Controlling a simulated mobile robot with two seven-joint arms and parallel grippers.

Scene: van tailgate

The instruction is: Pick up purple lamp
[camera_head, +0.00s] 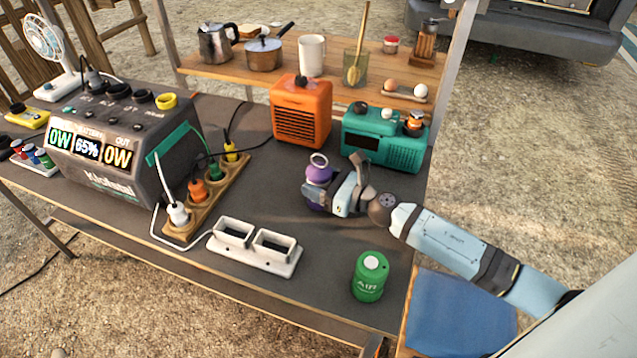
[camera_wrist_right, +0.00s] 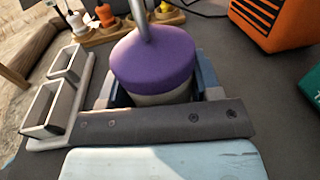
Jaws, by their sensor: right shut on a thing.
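The purple lamp (camera_head: 318,176) stands upright on the dark table, with a metal ring on top. In the right wrist view its purple cap (camera_wrist_right: 153,62) and pale body fill the space between the fingers. My right gripper (camera_head: 330,192) comes in from the right and is shut on the lamp, one finger on each side. The lamp's lower part is partly hidden by the gripper. I cannot tell whether the lamp touches the table. My left gripper is not in view.
Behind the lamp stand an orange heater (camera_head: 301,110) and a teal radio (camera_head: 384,138). A white two-slot holder (camera_head: 254,262) is at the front left and a green canister (camera_head: 370,277) at the front right. A power station (camera_head: 110,140) and socket strip (camera_head: 207,196) are left.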

